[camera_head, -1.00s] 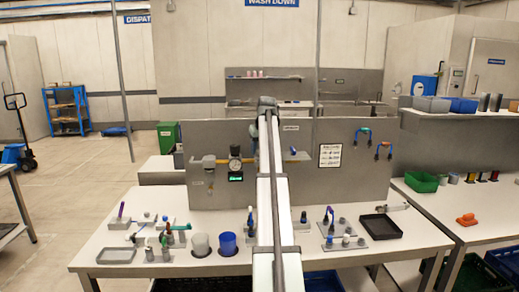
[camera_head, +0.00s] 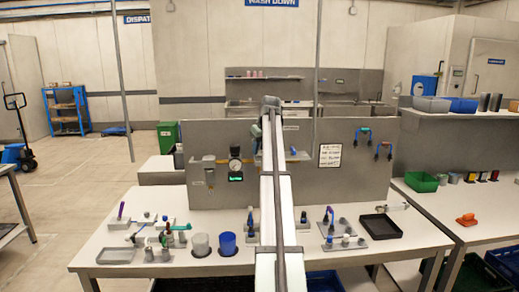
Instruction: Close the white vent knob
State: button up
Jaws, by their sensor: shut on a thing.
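My arm (camera_head: 278,215) rises up the middle of the picture and bends at its top in front of the grey upright panel (camera_head: 340,185). The fingers of my gripper are hidden behind the arm, so what they touch does not show. A small blue part (camera_head: 294,151) shows just right of the arm. I cannot make out the white vent knob for certain; it may be behind the arm.
The white bench holds a grey cup (camera_head: 200,244), a blue cup (camera_head: 227,243), fixtures with levers on both sides, and shallow trays at left (camera_head: 116,256) and right (camera_head: 381,227).

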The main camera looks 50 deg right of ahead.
jog(key=shift+d+n+y, duration=0.15)
jog(key=shift+n+y, duration=0.55)
jog(key=shift+n, duration=1.1)
jog(key=o, duration=1.1)
jog(key=shift+c, duration=0.2)
jog(key=shift+r, duration=0.1)
jog(key=v, duration=1.3)
jog(key=shift+s+r, duration=0.25)
jog(key=shift+s, duration=0.1)
